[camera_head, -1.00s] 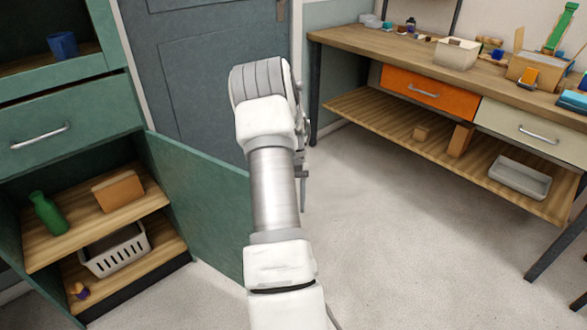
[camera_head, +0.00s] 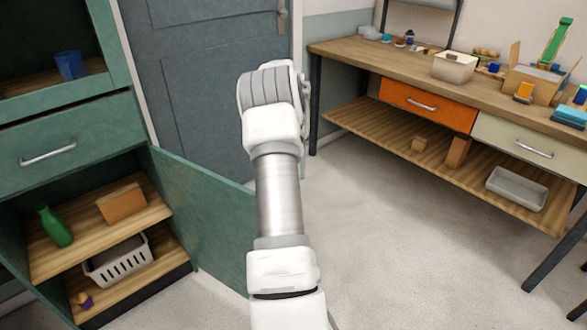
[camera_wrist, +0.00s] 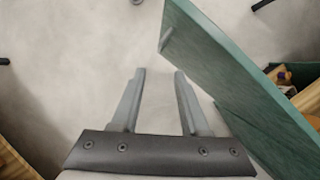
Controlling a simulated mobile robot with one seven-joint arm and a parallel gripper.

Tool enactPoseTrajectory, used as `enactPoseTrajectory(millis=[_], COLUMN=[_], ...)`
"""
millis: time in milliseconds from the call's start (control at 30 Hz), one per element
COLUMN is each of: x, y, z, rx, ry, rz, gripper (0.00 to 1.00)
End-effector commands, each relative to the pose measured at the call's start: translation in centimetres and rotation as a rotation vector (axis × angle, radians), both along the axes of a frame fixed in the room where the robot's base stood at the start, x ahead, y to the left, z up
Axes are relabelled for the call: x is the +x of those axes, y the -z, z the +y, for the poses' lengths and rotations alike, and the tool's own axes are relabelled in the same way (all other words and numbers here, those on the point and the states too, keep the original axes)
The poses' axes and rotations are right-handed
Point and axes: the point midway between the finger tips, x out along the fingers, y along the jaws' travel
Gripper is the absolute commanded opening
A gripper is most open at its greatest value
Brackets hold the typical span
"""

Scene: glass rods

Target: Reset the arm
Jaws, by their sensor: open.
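My gripper (camera_wrist: 160,72) shows in the wrist view with its two grey fingers spread apart. Nothing is between them but the pale floor (camera_wrist: 80,60) beyond. The open green cabinet door (camera_wrist: 235,75) is close on the right of the fingers in that view; I cannot tell how wide the gap is. In the head view my arm (camera_head: 278,195) stretches up the middle of the picture, and its fingers are mostly hidden behind the wrist.
The green cabinet on the left has its door (camera_head: 205,210) open. Its shelves hold a green bottle (camera_head: 54,227), a brown box (camera_head: 121,203) and a white basket (camera_head: 118,262). A wooden workbench (camera_head: 350,50) with an orange drawer (camera_head: 428,104) stands right. The floor between is clear.

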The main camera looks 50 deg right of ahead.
Motion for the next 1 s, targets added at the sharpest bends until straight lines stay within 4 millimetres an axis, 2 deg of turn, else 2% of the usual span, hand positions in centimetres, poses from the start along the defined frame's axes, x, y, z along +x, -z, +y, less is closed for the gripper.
enactPoseTrajectory(millis=[400, 567, 667, 767, 1000], x=[0.0, 1.1, 2.4, 3.9, 5.5], y=[0.0, -1.7, -4.1, -7.1, -13.1], z=[0.0, 1.3, 3.5, 6.7, 15.0], rx=[-0.001, -0.019, -0.047, -0.079, -0.153], ry=[-0.001, -0.024, -0.061, -0.111, -0.243], rz=[-0.001, -0.025, -0.063, -0.114, -0.24], gripper=[0.45, 0.45, 0.45, 0.45, 0.45])
